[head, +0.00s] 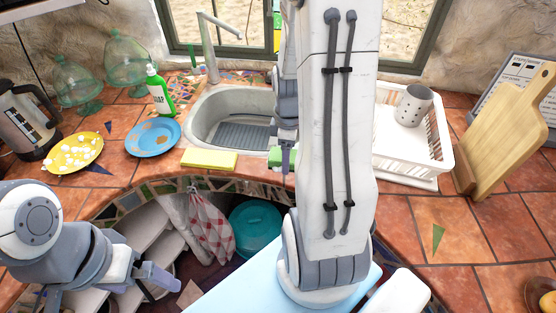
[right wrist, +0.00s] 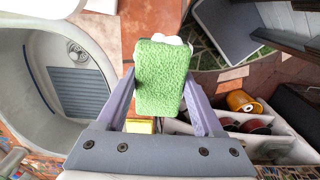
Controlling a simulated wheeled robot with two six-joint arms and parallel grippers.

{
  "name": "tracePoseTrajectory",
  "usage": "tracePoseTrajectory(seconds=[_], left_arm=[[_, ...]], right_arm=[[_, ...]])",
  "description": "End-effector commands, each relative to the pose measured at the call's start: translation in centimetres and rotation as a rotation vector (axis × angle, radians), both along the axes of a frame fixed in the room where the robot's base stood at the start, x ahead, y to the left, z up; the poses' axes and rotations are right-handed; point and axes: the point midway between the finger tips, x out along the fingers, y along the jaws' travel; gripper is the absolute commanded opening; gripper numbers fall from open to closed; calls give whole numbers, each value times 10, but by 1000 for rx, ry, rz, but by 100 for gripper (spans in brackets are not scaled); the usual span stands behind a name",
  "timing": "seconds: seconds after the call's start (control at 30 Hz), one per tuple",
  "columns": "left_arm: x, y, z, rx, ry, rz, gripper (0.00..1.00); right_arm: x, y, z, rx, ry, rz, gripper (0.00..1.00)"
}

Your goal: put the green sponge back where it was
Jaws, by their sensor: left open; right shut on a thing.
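The green sponge (right wrist: 162,78) is a textured block held between the two fingers of my right gripper (right wrist: 160,90) in the right wrist view. In the head view my right gripper (head: 284,158) is at the counter's front edge, by the right part of the sink (head: 200,118). The green sponge (head: 275,157) shows there only in part, behind the gripper and my arm. My left gripper (head: 158,282) is open and empty, low at the left, in front of the counter. Whether the green sponge touches the counter is unclear.
A yellow sponge (head: 209,159) lies on the counter edge in front of the sink. A blue plate (head: 152,137), a yellow plate (head: 75,153) and a soap bottle (head: 160,92) stand left. A white dish rack (head: 436,160) and cutting board (head: 503,130) stand right. My arm hides the middle.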

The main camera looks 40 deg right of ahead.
Motion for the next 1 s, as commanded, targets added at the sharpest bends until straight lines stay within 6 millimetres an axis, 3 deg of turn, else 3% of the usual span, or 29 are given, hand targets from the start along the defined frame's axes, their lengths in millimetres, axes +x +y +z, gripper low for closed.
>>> tracePoseTrajectory(seconds=[0.1, 0.3, 0.7, 1.0], left_arm=[[0, 0, 7, 0, 0, 0, 100], [0, 0, 10, 0, 0, 0, 100], [0, 0, 18, 0, 0, 1, 100], [0, 0, 17, 0, 0, 1, 100]], right_arm=[[24, -4, -14, 2, 3, 3, 24], [47, -9, -28, 1, 1, 1, 24], [48, -9, -69, 1, 2, -1, 24], [49, -9, -72, -1, -1, -1, 24]])
